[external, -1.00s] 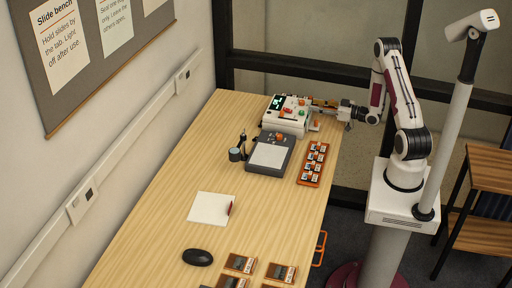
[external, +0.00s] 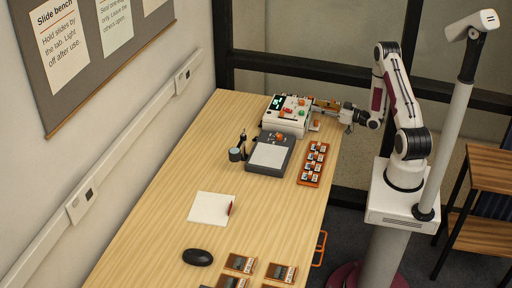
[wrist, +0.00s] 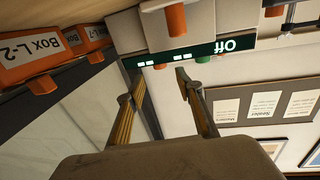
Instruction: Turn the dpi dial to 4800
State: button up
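The white scanner unit (external: 288,122) stands at the far end of the bench, with a green-lit display (external: 278,102) and several orange and green controls on top. In the wrist view its dark green display strip (wrist: 190,54) reads "Off", upside down. An orange knob (wrist: 176,19) stands out above the strip. Smaller orange and green controls show below it. I cannot tell which control is the dpi dial, and no dpi value is legible. My gripper (wrist: 154,86) is open, its two fingers apart with nothing visible between them. In the external view it reaches the unit's right side.
A grey flat device with a white panel (external: 268,156) sits before the unit, beside an orange rack of slides (external: 304,177). The bench middle has free room.

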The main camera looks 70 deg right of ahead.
aim_at(305, 105)
jog(key=shift+w+d, duration=0.15)
jog(key=shift+w, duration=1)
jog(key=shift+w+d, duration=0.2)
jog(key=shift+w, duration=0.9)
jog(key=shift+w+d, duration=0.15)
jog(key=shift+w, duration=1)
grip_shut()
